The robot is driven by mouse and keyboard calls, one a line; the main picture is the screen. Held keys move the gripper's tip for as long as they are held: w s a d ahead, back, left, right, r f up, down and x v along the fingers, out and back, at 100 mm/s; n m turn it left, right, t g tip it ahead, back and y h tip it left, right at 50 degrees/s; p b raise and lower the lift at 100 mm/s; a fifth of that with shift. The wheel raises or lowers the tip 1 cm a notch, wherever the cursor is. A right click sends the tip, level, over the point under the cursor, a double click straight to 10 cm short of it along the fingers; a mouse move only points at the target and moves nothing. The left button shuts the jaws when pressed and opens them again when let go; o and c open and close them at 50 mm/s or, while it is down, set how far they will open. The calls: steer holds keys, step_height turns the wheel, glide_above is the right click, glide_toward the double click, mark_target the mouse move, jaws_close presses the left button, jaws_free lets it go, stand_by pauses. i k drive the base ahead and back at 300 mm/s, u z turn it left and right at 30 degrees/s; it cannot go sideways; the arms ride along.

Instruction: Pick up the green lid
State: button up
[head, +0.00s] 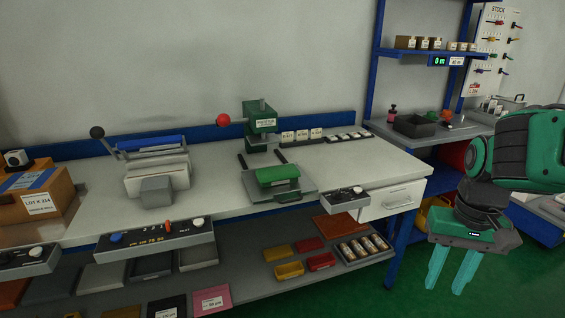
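A green lid-like block (278,175) lies on the grey plate (296,191) in front of a green press (261,125) with a red knob, on the long workbench. A smaller green item (446,115) sits on the bench at the back right, too small to tell what it is. My gripper (453,272) hangs at the lower right, pointing down over the green floor, well apart from the workbench items. Its two teal fingers are spread and nothing is between them.
The workbench (225,165) also bears a roller device (158,165), control boxes (155,240) at its front edge, labelled blocks and a cardboard box (40,203).

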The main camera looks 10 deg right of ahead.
mark_target(267, 174)
steer(key=z, duration=0.15)
steer(key=i, duration=1.25)
steer(key=z, duration=0.2)
